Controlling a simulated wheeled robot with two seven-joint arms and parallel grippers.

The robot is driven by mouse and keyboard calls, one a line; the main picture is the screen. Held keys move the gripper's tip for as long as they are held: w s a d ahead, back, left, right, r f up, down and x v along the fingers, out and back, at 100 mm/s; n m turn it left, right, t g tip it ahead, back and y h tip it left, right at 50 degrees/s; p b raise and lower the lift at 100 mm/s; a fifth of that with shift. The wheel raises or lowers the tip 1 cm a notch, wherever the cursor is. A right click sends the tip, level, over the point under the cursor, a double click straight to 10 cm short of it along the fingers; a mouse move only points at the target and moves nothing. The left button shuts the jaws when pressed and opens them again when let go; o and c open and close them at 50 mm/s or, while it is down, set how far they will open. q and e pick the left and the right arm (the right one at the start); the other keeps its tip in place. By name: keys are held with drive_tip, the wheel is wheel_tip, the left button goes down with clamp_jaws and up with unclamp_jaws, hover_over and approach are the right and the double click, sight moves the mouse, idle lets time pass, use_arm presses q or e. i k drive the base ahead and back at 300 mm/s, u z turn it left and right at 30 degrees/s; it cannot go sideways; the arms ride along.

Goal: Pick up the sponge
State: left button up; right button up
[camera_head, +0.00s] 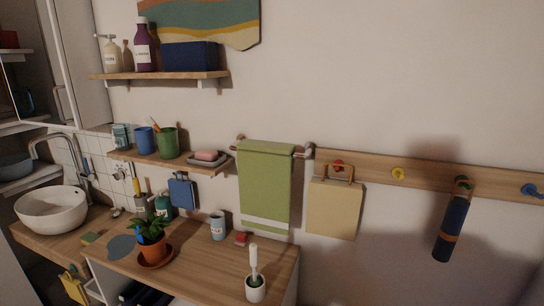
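Nothing touches the block from above. Neither of my grippers is in view.
A potted plant (152,248) on a saucer, a grey-blue cup (217,226), a small red object (241,239) and a white brush holder (255,289) stand on the counter. A low shelf (150,160) juts out above it.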

sight(87, 239)
drive_tip(key=u, duration=2.2)
drive_tip(key=i, duration=0.9)
drive_tip(key=u, duration=0.85)
drive_tip(key=i, duration=0.95)
drive_tip(key=z, duration=0.1)
